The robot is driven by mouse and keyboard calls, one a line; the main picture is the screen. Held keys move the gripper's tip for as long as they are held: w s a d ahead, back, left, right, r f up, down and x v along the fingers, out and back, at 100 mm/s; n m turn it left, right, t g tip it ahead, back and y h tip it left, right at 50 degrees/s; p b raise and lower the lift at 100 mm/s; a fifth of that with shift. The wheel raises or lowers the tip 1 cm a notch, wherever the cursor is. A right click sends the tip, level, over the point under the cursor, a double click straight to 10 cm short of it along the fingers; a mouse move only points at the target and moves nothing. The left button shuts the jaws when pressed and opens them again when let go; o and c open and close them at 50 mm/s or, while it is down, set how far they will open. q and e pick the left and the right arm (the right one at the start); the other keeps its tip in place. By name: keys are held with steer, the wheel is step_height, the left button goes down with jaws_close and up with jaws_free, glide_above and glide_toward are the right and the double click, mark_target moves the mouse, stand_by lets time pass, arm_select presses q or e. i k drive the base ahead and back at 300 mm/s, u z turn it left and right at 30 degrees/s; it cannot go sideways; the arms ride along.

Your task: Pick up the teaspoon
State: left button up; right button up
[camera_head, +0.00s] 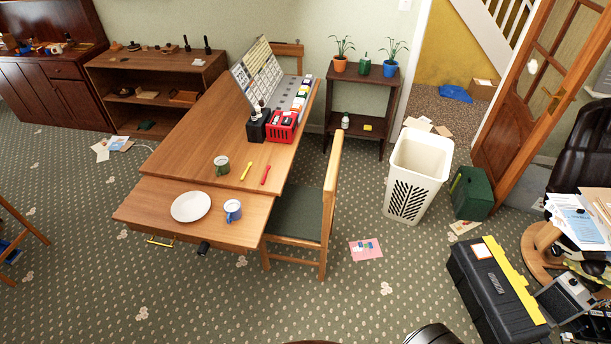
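I cannot clearly make out a teaspoon. A small yellow long thin item (246,170) and a small red long thin item (265,174) lie on the wooden table (185,150), right of a green mug (221,165); they are too small to tell what they are. A white plate (190,207) and a blue-and-white mug (233,210) rest on the table's near leaf. Neither of my grippers is in view.
A wooden chair (305,210) stands at the table's right side. A white basket (418,175), a green box (471,193) and a black toolbox (497,290) stand to the right. A pink paper (366,249) lies on the carpet. The carpet in front of the table looks mostly clear.

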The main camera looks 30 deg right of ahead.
mark_target(267, 167)
steer(key=z, duration=0.15)
steer(key=i, duration=1.35)
